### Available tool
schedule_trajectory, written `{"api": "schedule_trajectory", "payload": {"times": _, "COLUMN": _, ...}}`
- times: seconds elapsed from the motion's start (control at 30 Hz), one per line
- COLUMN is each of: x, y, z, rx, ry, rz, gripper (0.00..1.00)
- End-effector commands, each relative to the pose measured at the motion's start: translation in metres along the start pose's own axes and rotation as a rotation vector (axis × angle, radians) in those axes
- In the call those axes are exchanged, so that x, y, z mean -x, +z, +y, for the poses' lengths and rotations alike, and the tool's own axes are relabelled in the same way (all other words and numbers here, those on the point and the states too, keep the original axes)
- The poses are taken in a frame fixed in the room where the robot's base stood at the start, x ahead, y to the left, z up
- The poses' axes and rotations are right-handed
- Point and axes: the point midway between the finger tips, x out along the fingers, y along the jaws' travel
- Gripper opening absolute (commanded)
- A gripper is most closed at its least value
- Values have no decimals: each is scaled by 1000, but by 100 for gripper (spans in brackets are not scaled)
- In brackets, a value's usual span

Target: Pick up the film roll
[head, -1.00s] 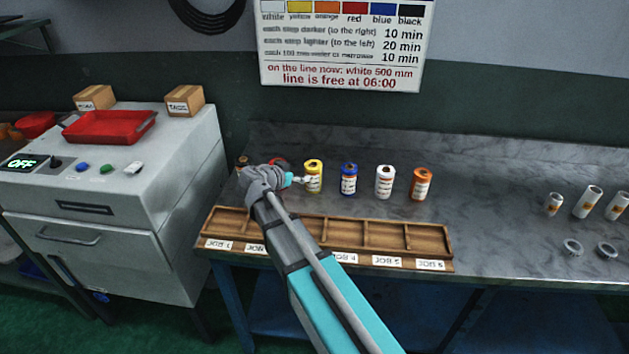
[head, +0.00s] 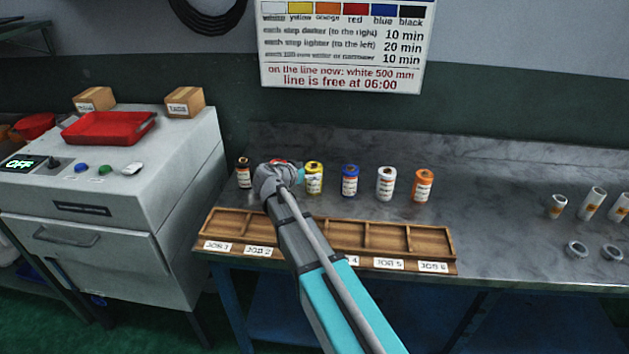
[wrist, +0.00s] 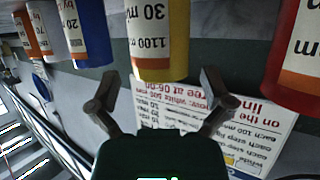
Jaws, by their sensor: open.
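Several film rolls stand upright in a row on the grey bench: black (head: 243,173), red (head: 281,161), yellow (head: 314,179), blue (head: 350,181), white (head: 386,184) and orange (head: 424,186). My wrist hides most of the red one in the head view. In the wrist view, which looks upside down, my gripper (wrist: 158,92) is open and empty. Its fingers are spread below the yellow roll (wrist: 160,40) in the picture, with a gap to it. The red roll (wrist: 298,50) is at the right edge and the blue roll (wrist: 87,30) is left of the yellow one.
A wooden tray (head: 428,255) with compartments and job labels lies along the bench front. White tubes (head: 591,203) and grey caps (head: 577,250) stand apart at right. A machine with a red tray (head: 108,128) is at left. A wall sign (head: 345,60) hangs behind.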

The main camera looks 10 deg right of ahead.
Motion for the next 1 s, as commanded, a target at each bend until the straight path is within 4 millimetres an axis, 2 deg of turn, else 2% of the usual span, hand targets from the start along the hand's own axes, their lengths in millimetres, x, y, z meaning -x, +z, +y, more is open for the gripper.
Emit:
{"api": "schedule_trajectory", "payload": {"times": 0.1, "x": -17, "y": 1, "z": -1, "rx": -1, "ry": 1, "rz": 0, "gripper": 100}}
{"api": "schedule_trajectory", "payload": {"times": 0.3, "x": -32, "y": 0, "z": -1, "rx": -1, "ry": 0, "rz": 0, "gripper": 100}}
{"api": "schedule_trajectory", "payload": {"times": 0.9, "x": -34, "y": -1, "z": 0, "rx": -1, "ry": 1, "rz": 0, "gripper": 100}}
{"api": "schedule_trajectory", "payload": {"times": 1.0, "x": -34, "y": -1, "z": 0, "rx": -1, "ry": 1, "rz": 0, "gripper": 81}}
